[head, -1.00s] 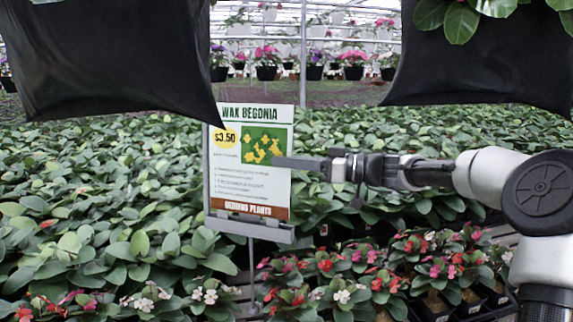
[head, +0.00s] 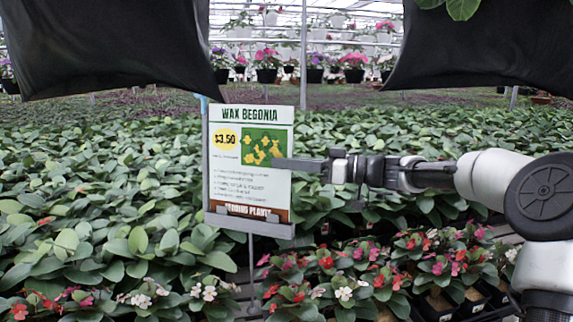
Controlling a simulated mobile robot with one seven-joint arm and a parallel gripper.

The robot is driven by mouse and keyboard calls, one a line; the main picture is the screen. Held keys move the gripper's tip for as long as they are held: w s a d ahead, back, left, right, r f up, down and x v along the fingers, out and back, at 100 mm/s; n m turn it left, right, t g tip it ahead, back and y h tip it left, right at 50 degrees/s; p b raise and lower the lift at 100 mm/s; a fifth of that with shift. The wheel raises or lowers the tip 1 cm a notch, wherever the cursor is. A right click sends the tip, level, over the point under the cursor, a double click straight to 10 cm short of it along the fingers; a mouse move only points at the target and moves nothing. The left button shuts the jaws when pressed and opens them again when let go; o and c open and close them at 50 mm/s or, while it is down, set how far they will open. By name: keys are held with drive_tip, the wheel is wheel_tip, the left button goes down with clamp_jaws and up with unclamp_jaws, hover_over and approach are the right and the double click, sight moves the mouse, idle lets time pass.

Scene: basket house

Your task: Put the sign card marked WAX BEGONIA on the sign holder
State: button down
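The WAX BEGONIA sign card (head: 267,180) is upright in the head view, white with a green picture and a yellow $3.50 spot. My gripper (head: 292,163) reaches in from the right and appears shut on the card's right edge. One finger lies across the card's front; any finger behind is hidden. The grey sign holder (head: 250,227) stands on a thin post, with an upright along the card's left side. Its bottom ledge covers the lower part of the card's brown BEDDING PLANTS band. How deep the card sits in the ledge cannot be told.
Dense green plants (head: 110,245) surround the holder. Potted red, pink and white flowers (head: 400,275) stand low at the right. Large black hanging shapes (head: 110,45) fill the upper left and upper right (head: 480,55).

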drive_tip(key=shift+s+f+b, duration=0.15)
drive_tip(key=shift+f+b, duration=1.25)
drive_tip(key=shift+b, duration=0.5)
drive_tip(key=c, duration=1.9)
unclamp_jaws()
